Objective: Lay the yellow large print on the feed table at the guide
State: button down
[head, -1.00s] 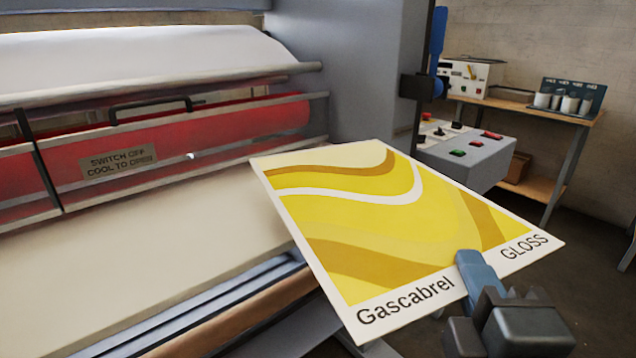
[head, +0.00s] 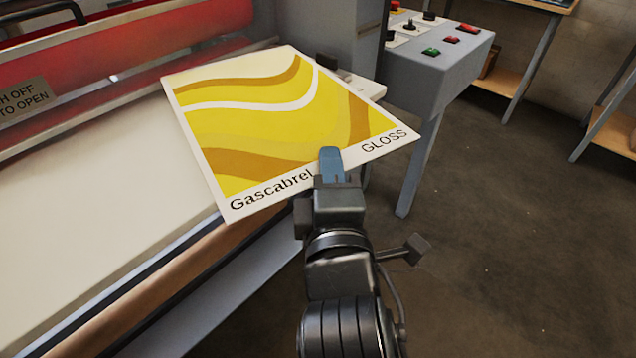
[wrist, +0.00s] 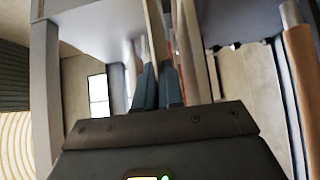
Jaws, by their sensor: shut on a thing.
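The yellow large print (head: 270,115) is a flat sheet with yellow and brown waves, a white border, and the words "Gascabrel" and "GLOSS". My gripper (head: 331,160) is shut on its near edge, between the words. The print hangs out over the right end of the cream feed table (head: 110,190); I cannot tell whether its far part touches the table. A small dark block (head: 328,66) at the table's right end, just beyond the print, may be the guide. In the wrist view the gripper fingers (wrist: 158,88) are close together, with a thin edge-on sheet between them.
The laminator's red roller cover (head: 150,45) and a metal bar lie behind the table. A grey control box (head: 435,60) with coloured buttons stands to the right. A brown roller (head: 160,285) runs along the table's front. The floor at right is clear.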

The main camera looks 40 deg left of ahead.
jog(key=shift+s+a+f, duration=0.25)
jog(key=shift+a+f, duration=0.15)
jog(key=shift+a, duration=0.25)
jog(key=shift+f, duration=2)
jog(key=shift+f, duration=0.15)
jog(key=c, duration=1.3)
grip_release()
jog(key=shift+o, duration=0.2)
